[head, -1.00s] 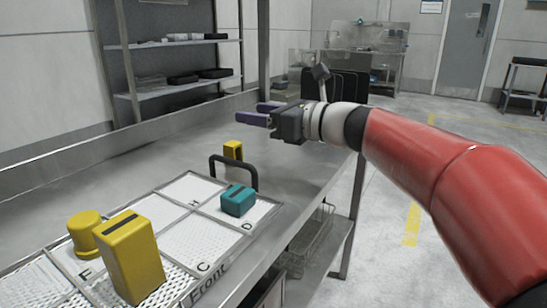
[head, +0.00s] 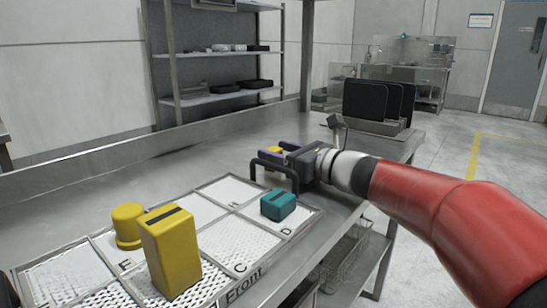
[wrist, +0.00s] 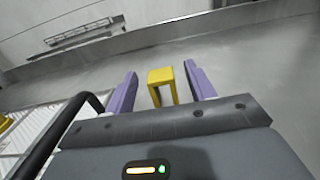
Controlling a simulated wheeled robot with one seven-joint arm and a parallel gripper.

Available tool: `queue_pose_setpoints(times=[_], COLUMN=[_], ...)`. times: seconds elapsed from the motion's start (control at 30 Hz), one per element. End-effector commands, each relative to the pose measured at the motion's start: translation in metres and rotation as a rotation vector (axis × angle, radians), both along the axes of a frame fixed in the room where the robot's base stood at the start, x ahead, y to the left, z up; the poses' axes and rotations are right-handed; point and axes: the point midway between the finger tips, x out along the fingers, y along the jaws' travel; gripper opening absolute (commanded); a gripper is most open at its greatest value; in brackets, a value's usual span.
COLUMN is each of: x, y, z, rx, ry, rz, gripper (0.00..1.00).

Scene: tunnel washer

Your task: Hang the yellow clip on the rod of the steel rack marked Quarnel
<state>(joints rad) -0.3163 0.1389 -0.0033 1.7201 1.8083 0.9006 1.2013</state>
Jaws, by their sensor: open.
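The yellow clip (head: 275,150) stands on the steel table just beyond a tray. In the wrist view it is an upside-down U shape (wrist: 160,76), upright between my two purple fingers. My gripper (wrist: 162,84) is open around it, with a gap on both sides. In the head view my gripper (head: 273,153) is low over the table and partly hides the clip. No Quarnel mark is readable. A steel shelf rack (head: 215,98) stands at the back left, but I see no clear rod on it.
The tray (head: 318,211) has lettered compartments and a black handle (head: 275,165) close to my gripper. It holds a tall yellow block (head: 172,255), a yellow cylinder (head: 128,226) and a teal block (head: 278,206). Black upright plates (head: 365,102) stand at the table's far right end.

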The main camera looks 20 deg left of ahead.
Motion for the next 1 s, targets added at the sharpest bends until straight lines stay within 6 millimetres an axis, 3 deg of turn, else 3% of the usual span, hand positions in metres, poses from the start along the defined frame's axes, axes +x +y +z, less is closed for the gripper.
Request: queue_pose_setpoints(times=[0.13,0.4,0.8,1.0], x=[0.006,0.007,0.007,0.007], y=[0.015,0.018,0.017,0.017], z=[0.0,0.0,0.0,0.001], rx=[-0.001,0.0,0.0,0.0], ry=[0.0,-0.001,-0.001,-0.001], rz=[0.0,-0.001,-0.001,0.0], gripper=[0.55,0.55,0.04,0.04])
